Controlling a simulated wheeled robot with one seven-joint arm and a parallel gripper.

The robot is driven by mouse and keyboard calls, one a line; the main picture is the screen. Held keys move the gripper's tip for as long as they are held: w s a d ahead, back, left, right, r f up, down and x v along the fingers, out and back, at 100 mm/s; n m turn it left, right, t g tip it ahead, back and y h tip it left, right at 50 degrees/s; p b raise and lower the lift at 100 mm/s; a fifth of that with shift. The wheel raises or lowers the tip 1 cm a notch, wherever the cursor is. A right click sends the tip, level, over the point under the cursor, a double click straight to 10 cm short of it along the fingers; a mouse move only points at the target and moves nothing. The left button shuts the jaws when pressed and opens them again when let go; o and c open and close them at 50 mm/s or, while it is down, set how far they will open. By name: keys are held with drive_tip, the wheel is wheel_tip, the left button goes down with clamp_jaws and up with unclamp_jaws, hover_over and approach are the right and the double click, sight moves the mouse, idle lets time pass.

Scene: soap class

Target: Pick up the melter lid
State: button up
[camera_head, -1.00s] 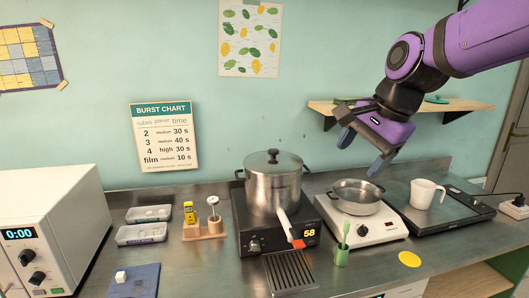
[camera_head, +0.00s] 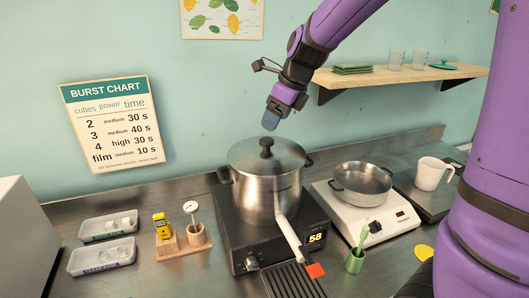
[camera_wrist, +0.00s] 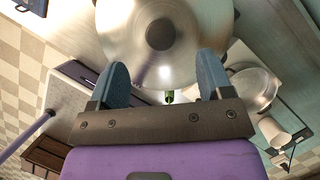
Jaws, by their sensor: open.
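The melter lid (camera_head: 248,157) is a silver dome with a dark knob (camera_head: 266,147). It rests on the steel pot (camera_head: 262,197), which stands on the black heater (camera_head: 243,236). My gripper (camera_head: 270,120) is above the lid, a little behind and over its knob in the head view. In the wrist view the lid (camera_wrist: 195,50) fills the upper middle, with its dark knob ahead of and between my blue fingertips. My gripper (camera_wrist: 161,72) is open with nothing between its fingers. The fingers look apart from the knob.
A white hot plate (camera_head: 375,229) with a shallow pan (camera_head: 363,182) stands right of the pot. A white jug (camera_head: 432,173) is farther right. Left are a wooden holder (camera_head: 183,243) and two trays (camera_head: 101,255). A shelf (camera_head: 400,76) is behind.

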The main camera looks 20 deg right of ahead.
sight(267, 139)
drive_tip(key=shift+x, duration=3.95)
drive_tip(key=shift+s+d, duration=0.1)
drive_tip(key=c, duration=1.2)
drive_tip(key=shift+o, duration=0.2)
